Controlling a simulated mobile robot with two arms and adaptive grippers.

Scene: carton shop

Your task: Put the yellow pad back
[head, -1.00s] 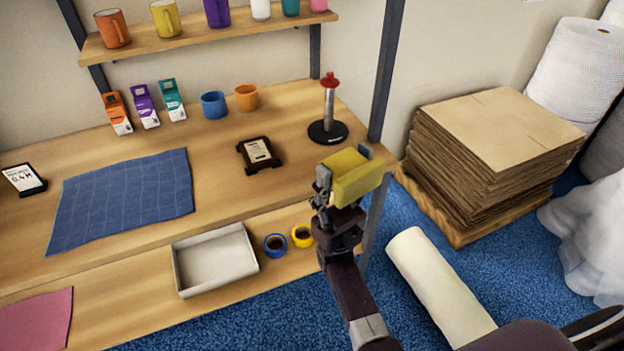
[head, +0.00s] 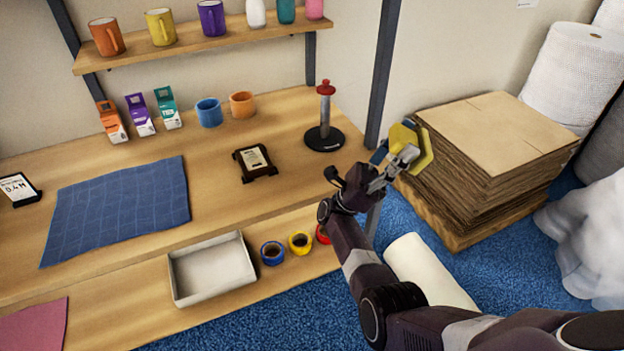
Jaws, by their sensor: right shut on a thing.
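The yellow pad (head: 424,150) is in my right gripper (head: 402,160), which is shut on it. The pad is held up off the right end of the bench, tilted, with the cardboard stack behind it. The gripper's fingers hide part of the pad. A small blue part shows at the pad's left side; I cannot tell what it belongs to. My left gripper is not in view.
The bench (head: 225,165) holds a blue mat (head: 118,208), a black stand with a red top (head: 325,120), a small black sign (head: 255,162) and cartons. A tray (head: 212,270) and tape rolls sit on the lower shelf.

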